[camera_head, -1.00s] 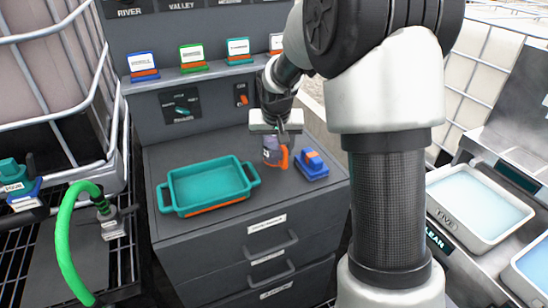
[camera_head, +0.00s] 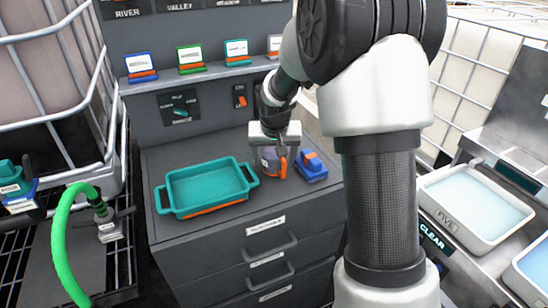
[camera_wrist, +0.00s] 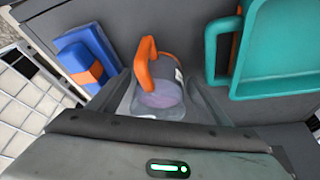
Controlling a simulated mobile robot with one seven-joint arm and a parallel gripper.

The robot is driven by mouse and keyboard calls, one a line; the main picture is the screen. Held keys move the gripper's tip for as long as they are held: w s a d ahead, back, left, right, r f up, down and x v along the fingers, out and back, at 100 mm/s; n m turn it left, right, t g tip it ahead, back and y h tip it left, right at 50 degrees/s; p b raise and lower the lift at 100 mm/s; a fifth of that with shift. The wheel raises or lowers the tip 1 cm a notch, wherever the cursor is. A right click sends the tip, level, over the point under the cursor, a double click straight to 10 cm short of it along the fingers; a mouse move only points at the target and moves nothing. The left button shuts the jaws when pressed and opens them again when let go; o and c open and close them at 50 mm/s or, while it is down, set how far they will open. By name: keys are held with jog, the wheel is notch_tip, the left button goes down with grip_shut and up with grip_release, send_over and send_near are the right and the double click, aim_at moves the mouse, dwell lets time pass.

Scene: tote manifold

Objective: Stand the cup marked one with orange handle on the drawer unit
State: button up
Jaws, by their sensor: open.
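The cup (camera_head: 268,161) is clear with a purplish inside and an orange handle (camera_head: 283,166). It appears to stand upright on the top of the grey drawer unit (camera_head: 205,258), between the teal tray and the blue block. Its pale label is too small to read. In the wrist view the cup (camera_wrist: 158,101) lies between my fingers, with its handle (camera_wrist: 145,62) reaching away from the palm. My gripper (camera_head: 276,150) is open around the cup, pointing down from above. Whether a finger touches the cup I cannot tell.
A teal tray (camera_head: 244,191) with handles stands left of the cup. A blue block with an orange part (camera_head: 311,168) is close on its right. A back panel with a shelf (camera_head: 203,75) of label stands rises behind. Bare top shows behind the tray.

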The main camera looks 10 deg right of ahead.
jog(key=s+r+p, duration=0.2)
jog(key=s+r, duration=1.3)
jog(key=r, duration=0.3)
jog(key=s+a+n, duration=0.2)
jog(key=s, duration=1.5)
notch_tip(320, 180, up, 16)
jog(key=t+p, duration=0.1)
jog(key=p, duration=1.4)
jog(key=shift+w+d+r+y, duration=0.15)
jog(key=shift+d+r+y, duration=0.1)
jog(key=shift+y, duration=0.05)
